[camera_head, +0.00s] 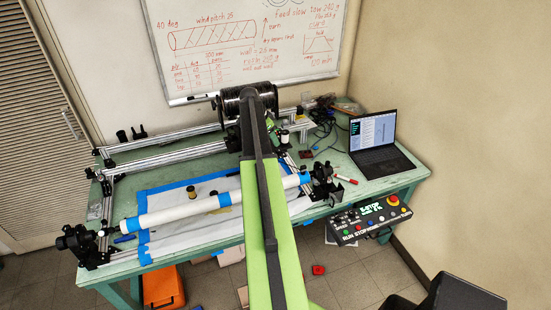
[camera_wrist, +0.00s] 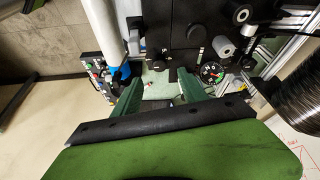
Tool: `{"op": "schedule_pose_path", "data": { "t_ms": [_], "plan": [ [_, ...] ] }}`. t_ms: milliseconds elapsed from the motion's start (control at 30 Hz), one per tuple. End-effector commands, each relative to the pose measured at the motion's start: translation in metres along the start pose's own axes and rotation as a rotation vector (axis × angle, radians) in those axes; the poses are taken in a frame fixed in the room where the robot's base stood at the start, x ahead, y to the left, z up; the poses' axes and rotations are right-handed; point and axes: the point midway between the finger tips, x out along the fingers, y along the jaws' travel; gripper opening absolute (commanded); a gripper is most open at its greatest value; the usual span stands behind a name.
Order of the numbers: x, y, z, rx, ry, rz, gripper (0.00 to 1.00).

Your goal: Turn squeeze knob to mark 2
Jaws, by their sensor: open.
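My gripper (camera_wrist: 158,86) shows in the wrist view as two green fingers standing apart, with nothing between their tips. Beyond them is the dark winder carriage (camera_wrist: 180,40), with black round knobs and bolts on its face. A small round dial (camera_wrist: 212,72) with white, red and green marks sits just right of the right fingertip, apart from it. A black round knob (camera_wrist: 240,14) is higher up at the right. I cannot tell which knob is the squeeze knob, nor read any mark 2. In the head view my arm hides most of the carriage and my gripper.
A black tow spool (camera_head: 236,101) stands behind my arm. A white tube (camera_head: 186,210) lies across the green bench (camera_head: 405,180). A laptop (camera_head: 378,140) and a control box with a red button (camera_head: 370,220) are at the right. An orange case (camera_head: 163,288) is on the floor.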

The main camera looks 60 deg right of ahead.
Motion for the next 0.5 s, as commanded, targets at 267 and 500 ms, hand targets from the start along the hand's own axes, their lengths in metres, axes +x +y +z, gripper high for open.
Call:
{"op": "schedule_pose_path", "data": {
  "t_ms": [267, 500],
  "plan": [
    [0.066, 0.000, 0.002, 0.001, 0.000, 0.000, 0.50],
    [0.072, 0.000, -0.001, 0.000, 0.000, 0.000, 0.50]
  ]
}}
